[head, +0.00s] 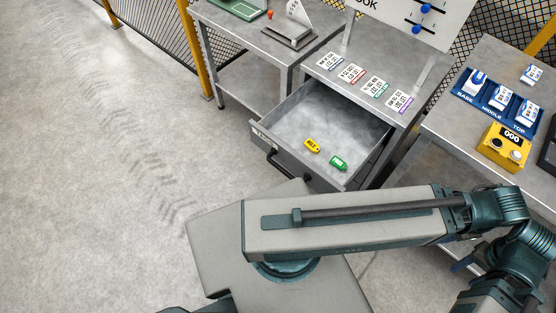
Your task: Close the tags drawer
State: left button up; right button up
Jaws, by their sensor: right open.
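The tags drawer (270,136) is pulled well out of the grey bench at centre, its front facing lower left. A dark bar handle (278,165) is on its front. Inside lie a yellow tag (312,146) and a green tag (338,163), near the front. My right arm crosses below the drawer and bends down at the right. My right gripper (490,297) is at the bottom right, largely cut off and apart from the drawer; it is open, but its fingertips are not clear. My left gripper is not in view.
Several labelled cards (365,84) lie on the bench top above the drawer. A blue tray (497,98) and a yellow box (503,147) sit on the right table. Another table (265,40) stands at upper left. The floor (110,150) left of the drawer is clear.

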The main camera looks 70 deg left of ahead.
aim_at(342, 127)
jog(key=u, duration=2.2)
jog(key=k+z, duration=0.2)
jog(key=k, duration=0.25)
